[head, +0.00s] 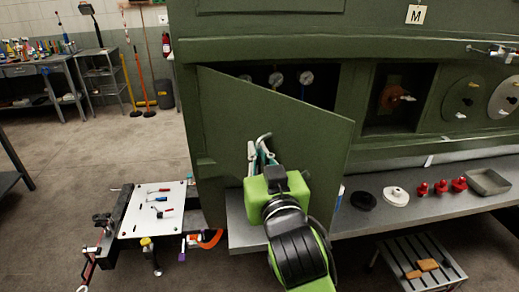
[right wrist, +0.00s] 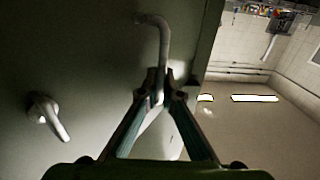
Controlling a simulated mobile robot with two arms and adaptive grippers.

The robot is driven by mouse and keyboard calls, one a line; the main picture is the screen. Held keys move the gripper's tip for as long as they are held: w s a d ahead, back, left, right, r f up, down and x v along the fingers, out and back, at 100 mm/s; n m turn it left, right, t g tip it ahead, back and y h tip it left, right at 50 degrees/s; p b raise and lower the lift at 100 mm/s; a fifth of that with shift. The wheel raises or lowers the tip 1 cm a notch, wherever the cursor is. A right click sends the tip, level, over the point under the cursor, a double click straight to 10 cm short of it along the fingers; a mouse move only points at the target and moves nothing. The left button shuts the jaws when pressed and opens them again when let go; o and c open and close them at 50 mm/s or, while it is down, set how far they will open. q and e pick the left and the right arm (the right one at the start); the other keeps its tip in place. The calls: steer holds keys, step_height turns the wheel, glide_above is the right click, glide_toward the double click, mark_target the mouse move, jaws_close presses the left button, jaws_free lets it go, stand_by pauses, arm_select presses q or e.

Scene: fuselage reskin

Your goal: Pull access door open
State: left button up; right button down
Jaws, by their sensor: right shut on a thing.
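The green access door (head: 275,130) is swung partly open, hinged at its left side. Behind it, several gauges (head: 306,78) show in the recess. My right gripper (head: 262,150) is at the front of the door, shut on a bent metal handle (head: 264,138). In the right wrist view, the fingers (right wrist: 160,88) close around the lower end of the handle (right wrist: 163,40). A second handle (right wrist: 47,115) sticks out of the door at the left, apart from the fingers. My left gripper is not in view.
A grey shelf (head: 428,205) below the panel bears a black ring, a white part, several red parts and a metal tray (head: 489,182). A small cart with a white top (head: 153,209) stands left of the door. A slatted step stool (head: 420,265) is at the lower right. Floor at the left is clear.

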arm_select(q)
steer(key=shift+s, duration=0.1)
arm_select(e)
steer(key=shift+d, duration=0.1)
steer(key=c, duration=2.5)
jaws_free()
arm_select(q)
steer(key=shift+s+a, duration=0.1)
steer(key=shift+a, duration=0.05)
arm_select(e)
steer(key=s+d, duration=0.1)
steer(key=s, duration=0.6)
steer(key=shift+s, duration=0.2)
steer(key=shift+c, duration=0.5)
